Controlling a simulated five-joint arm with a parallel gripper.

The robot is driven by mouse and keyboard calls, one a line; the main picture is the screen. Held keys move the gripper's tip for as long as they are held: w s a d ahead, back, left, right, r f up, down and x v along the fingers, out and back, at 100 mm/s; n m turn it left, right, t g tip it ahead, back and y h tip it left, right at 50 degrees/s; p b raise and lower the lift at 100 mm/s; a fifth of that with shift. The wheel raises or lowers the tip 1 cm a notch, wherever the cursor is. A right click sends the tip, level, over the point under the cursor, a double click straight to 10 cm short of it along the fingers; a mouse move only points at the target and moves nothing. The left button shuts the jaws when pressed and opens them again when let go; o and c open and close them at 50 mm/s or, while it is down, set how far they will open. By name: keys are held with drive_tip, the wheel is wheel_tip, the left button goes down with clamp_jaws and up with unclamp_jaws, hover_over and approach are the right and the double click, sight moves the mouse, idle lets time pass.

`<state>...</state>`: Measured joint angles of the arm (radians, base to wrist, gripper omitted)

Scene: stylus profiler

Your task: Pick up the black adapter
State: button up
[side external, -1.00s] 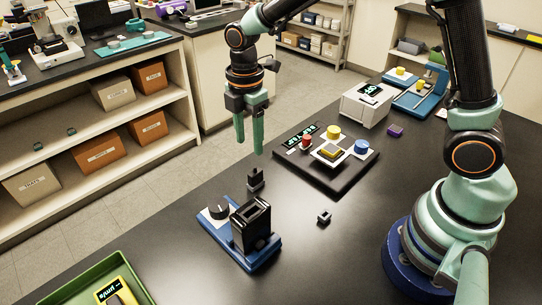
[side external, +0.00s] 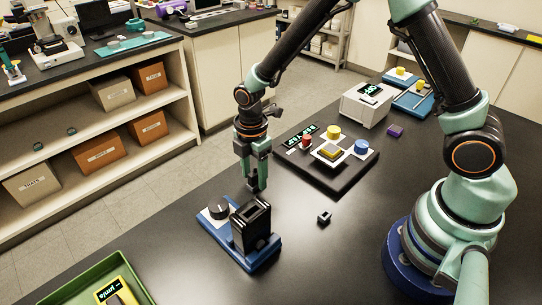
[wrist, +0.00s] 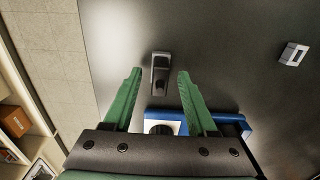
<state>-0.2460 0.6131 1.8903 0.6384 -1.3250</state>
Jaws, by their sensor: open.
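The black adapter (wrist: 160,75), a small dark block with a raised narrower part, stands on the black bench. In the wrist view it lies between the fingers of my gripper (wrist: 160,78), with a gap on both sides. In the side view my gripper (side external: 254,175) points down over the adapter (side external: 254,184), and the fingers hide most of it. My gripper is open, and nothing is held.
A blue base (side external: 215,230) with a knob and a tall black holder (side external: 251,226) stands close in front. A small dark block (side external: 324,217) sits to the right. A button panel (side external: 310,169) lies behind. A green tray (side external: 75,290) is at front left.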

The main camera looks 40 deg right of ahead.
sight(254, 173)
clamp_jaws()
drive_tip(key=shift+r, duration=0.1)
wheel_tip(254, 173, up, 20)
idle(0.6)
idle(1.8)
drive_tip(key=s+a+f, duration=0.1)
drive_tip(key=s+a, duration=1.1)
drive_tip(key=shift+s+f, duration=0.25)
drive_tip(key=shift+f, duration=0.1)
